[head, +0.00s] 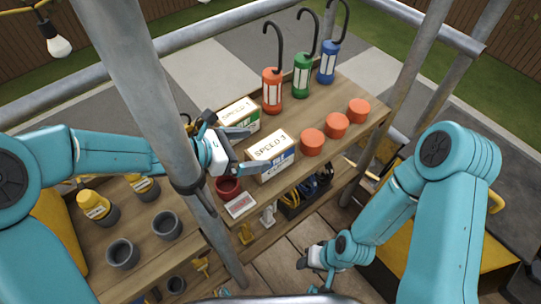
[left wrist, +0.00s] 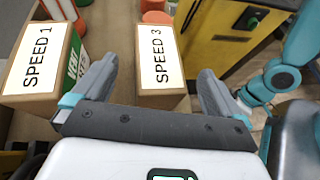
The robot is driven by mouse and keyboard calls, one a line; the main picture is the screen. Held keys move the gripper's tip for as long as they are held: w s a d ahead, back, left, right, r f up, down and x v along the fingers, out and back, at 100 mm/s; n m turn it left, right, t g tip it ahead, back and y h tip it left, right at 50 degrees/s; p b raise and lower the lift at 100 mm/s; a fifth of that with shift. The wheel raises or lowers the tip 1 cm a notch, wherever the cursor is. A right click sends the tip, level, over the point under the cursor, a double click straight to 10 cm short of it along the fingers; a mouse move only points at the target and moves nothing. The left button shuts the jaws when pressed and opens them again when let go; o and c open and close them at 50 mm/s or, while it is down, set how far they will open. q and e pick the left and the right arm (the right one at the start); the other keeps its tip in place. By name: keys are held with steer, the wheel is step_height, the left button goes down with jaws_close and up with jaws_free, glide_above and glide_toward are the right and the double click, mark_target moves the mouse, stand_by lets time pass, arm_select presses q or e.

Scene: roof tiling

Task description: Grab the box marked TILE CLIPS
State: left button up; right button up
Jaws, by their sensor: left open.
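Contact cannot be told. My right gripper (head: 308,259) is low, away from the cartons; its jaws are unclear.
Red (head: 272,92), green (head: 302,77) and blue (head: 327,63) hooked canisters stand behind the cartons. Orange cylinders (head: 313,142) stand to the right. A dark red cup (head: 228,188) is in front. A grey scaffold pole (head: 150,90) crosses before my left arm.

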mark_target(269, 148)
arm_select(q)
steer(key=x, duration=0.4)
steer(key=shift+d, duration=0.1)
jaws_close()
